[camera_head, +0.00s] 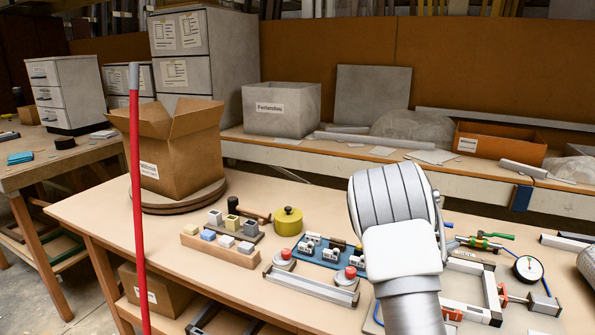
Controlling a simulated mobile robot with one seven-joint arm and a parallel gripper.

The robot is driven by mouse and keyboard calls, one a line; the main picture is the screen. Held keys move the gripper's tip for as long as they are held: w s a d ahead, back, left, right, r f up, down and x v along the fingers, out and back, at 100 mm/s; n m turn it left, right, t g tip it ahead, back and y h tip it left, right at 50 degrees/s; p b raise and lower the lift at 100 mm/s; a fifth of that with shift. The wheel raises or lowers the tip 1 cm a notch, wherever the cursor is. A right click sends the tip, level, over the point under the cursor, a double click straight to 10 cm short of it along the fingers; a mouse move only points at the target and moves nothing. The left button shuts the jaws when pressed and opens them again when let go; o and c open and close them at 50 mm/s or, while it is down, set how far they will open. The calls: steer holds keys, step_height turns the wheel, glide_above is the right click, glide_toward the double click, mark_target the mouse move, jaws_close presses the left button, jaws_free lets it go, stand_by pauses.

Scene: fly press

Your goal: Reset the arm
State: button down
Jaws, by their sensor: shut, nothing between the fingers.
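My arm (400,245) rises from the bottom edge, right of centre, in the head view. Its white and grey links stand in front of the workbench (90,212) and hide part of the bench top. The fingers of my gripper do not show; the arm's own links cover the area where the far end of the arm would be. I see nothing held.
An open cardboard box (180,160) stands on a round turntable (160,208). A red pole (137,200) rises at the left front. A wooden block holder (220,250), a yellow pot (287,221), a blue fixture (325,257) and a gauge (528,268) lie around the arm.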

steer(key=s+a+r+m+g+y, duration=0.2)
steer(key=s+a+r+m, duration=0.1)
steer(key=s+r+m, duration=0.3)
steer(key=s+a+r+m+g+y, duration=0.1)
steer(key=s+a+r+m+g, duration=0.25)
steer(key=s+m, duration=0.45)
steer(key=s+a+r+m+t+y, duration=0.2)
steer(key=s+a+m+y, duration=0.3)
steer(key=s+a, duration=0.65)
steer(key=s+a+r+m+t+y, duration=0.2)
steer(key=s+a+m+y, duration=0.3)
steer(key=s+a, duration=0.65)
steer(key=w+a+r+n+p, duration=0.1)
steer(key=w+a+r+p, duration=0.1)
steer(key=r+p, duration=1.3)
steer(key=shift+w+a+r+y+p, duration=0.2)
steer(key=shift+w+r+y+p, duration=0.3)
steer(key=shift+p, duration=0.45)
